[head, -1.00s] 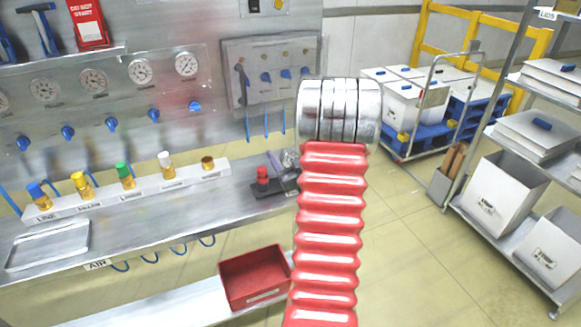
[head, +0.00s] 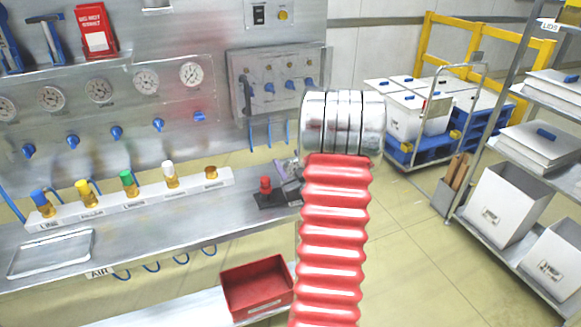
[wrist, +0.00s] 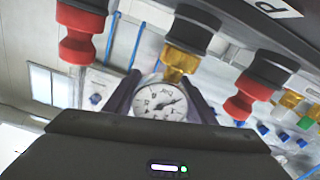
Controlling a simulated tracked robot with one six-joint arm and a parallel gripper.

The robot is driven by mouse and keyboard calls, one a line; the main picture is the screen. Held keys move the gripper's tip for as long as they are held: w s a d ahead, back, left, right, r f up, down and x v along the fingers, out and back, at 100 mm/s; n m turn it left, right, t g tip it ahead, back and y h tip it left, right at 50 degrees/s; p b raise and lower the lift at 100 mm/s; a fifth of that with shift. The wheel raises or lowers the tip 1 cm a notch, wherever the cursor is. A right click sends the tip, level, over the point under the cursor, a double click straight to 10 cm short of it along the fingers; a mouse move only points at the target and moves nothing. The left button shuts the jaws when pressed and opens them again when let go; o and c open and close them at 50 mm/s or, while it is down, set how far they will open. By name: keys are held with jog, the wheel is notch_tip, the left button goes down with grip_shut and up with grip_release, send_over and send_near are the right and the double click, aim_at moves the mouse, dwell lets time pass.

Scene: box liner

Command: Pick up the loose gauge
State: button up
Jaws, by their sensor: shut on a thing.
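The loose gauge (wrist: 160,104) has a round white dial with a dark needle and shows in the wrist view. My gripper (wrist: 160,92) has a purple-grey finger on each side of the dial and is shut on the gauge. A brass fitting (wrist: 181,60) with a dark collar appears right above the dial. I cannot tell whether it is joined to the gauge. In the head view, my red ribbed arm hides most of the gripper (head: 288,172), and the gauge there cannot be made out.
Red fittings with dark collars flank the gauge at left (wrist: 80,40) and right (wrist: 247,95) in the wrist view. In the head view, a panel with several gauges (head: 146,82) stands behind the bench. A red bin (head: 257,287) sits below. Shelves (head: 520,200) stand at right.

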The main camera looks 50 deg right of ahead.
notch_tip(320, 180, up, 10)
dwell(0.6)
jog(key=shift+f, duration=0.1)
dwell(0.3)
